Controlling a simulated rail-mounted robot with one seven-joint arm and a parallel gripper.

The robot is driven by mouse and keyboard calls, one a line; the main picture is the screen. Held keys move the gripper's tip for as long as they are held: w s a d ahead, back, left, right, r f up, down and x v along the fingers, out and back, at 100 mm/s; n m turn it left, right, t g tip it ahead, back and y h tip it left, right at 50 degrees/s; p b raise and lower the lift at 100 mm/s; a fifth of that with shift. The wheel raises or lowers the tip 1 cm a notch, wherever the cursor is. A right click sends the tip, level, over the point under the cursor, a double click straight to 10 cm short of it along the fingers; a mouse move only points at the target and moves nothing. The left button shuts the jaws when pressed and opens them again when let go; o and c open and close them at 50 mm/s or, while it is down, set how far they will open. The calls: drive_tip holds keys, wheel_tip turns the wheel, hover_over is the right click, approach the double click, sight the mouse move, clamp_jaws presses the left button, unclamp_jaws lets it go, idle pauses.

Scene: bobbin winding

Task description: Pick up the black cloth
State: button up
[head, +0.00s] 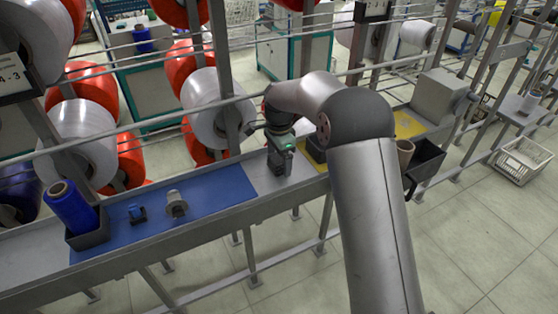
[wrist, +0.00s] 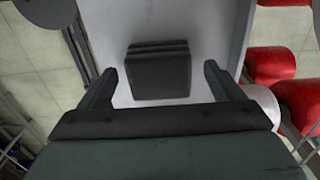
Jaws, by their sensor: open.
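The black cloth (wrist: 158,72) shows in the wrist view as a dark folded stack on a pale grey surface. It lies between and ahead of my two spread fingers, with a gap on each side. My gripper (head: 278,170) is open and points down over the bare grey part of the bench in the head view; the wrist view shows its open jaws (wrist: 158,78). In the head view I cannot tell the cloth from the dark fingers.
A blue bobbin (head: 70,205) stands in a dark tray at far left. Rails and a large white spool (head: 205,95) are behind. A black bin (head: 427,160) hangs to the right.

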drive_tip(key=shift+f, duration=0.4)
drive_tip(key=c, duration=1.1)
drive_tip(key=shift+o, duration=0.2)
drive_tip(key=shift+r, duration=0.15)
drive_tip(key=shift+r, duration=0.2)
wheel_tip(320, 180, up, 2)
drive_tip(key=shift+r+b, duration=0.1)
drive_tip(key=shift+b, duration=0.25)
drive_tip(key=s+d+r+b, duration=0.4)
drive_tip(key=s+d+r, duration=0.5)
drive_tip(key=s+r, duration=0.1)
drive_tip(key=shift+s+d, duration=0.2)
drive_tip(key=shift+d, duration=0.05)
drive_tip(key=shift+r, duration=0.1)
